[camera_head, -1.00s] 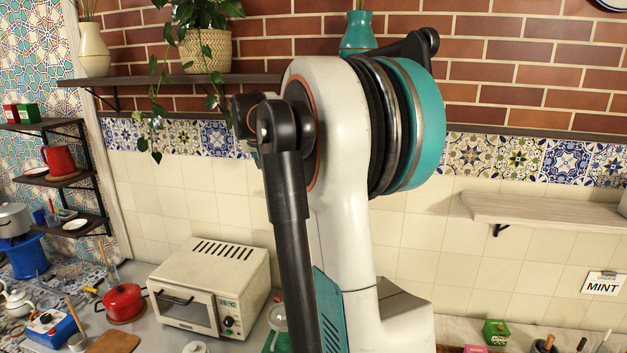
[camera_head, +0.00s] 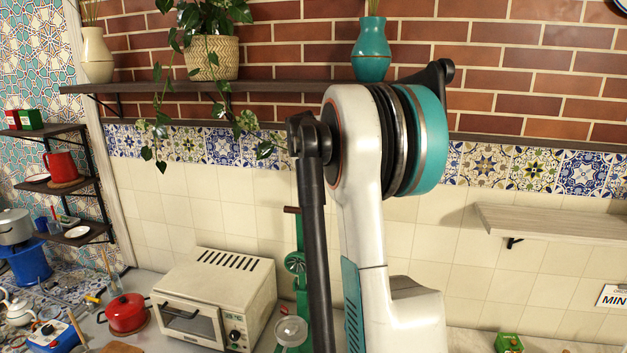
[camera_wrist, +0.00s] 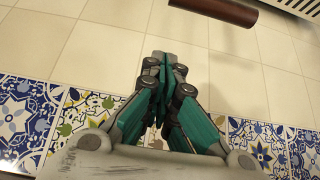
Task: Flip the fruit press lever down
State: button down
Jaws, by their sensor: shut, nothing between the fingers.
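The green fruit press (camera_head: 297,264) stands on the counter to the right of the toaster oven in the head view, partly hidden behind my arm. A short brown handle (camera_head: 292,210) shows at its top, and a clear bowl-like part (camera_head: 291,331) is lower down. In the wrist view a brown cylinder (camera_wrist: 222,10), which looks like the lever handle, lies beyond my fingertips, up and to the right. My gripper (camera_wrist: 158,62) is shut and empty, apart from that handle. The head view does not show my gripper.
The toaster oven (camera_head: 222,296) stands left of the press, and a slotted pale surface shows in the wrist view's top right corner. A red pot (camera_head: 126,313) is further left. A dark shelf (camera_head: 270,86) with plants and a pale shelf (camera_head: 550,222) hang on the wall.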

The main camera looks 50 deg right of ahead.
jog(key=f, duration=0.3)
jog(key=f+p, duration=0.1)
jog(key=f, duration=0.2)
jog(key=shift+s+a, duration=0.1)
jog(key=shift+a, duration=0.1)
jog(key=shift+a, duration=0.1)
dwell(0.3)
jog(key=s+a+f+t+h+b, duration=0.1)
jog(key=s+a+f+h+b, duration=0.15)
jog(key=s+a+b, duration=0.35)
jog(key=s+a+f+t+h+b, duration=0.1)
jog(key=a+f+h+b, duration=0.15)
jog(key=a, duration=0.55)
jog(key=s+a+f+t+h+b, duration=0.2)
jog(key=s+a+f+b, duration=0.25)
jog(key=a, duration=0.25)
jog(key=s+a+f+b, duration=0.1)
jog(key=a+f+b, duration=0.2)
jog(key=f+b, duration=0.4)
jog(key=s+a+f+b, duration=0.2)
jog(key=a+f+b, duration=0.2)
jog(key=f, duration=0.6)
jog(key=s+a+f+b, duration=0.2)
jog(key=a+f+b, duration=0.2)
jog(key=f+b, duration=0.4)
jog(key=shift+s+f+g+b, duration=0.15)
jog(key=shift+f+g+b, duration=0.15)
jog(key=shift+b, duration=0.55)
jog(key=shift+y, duration=0.3)
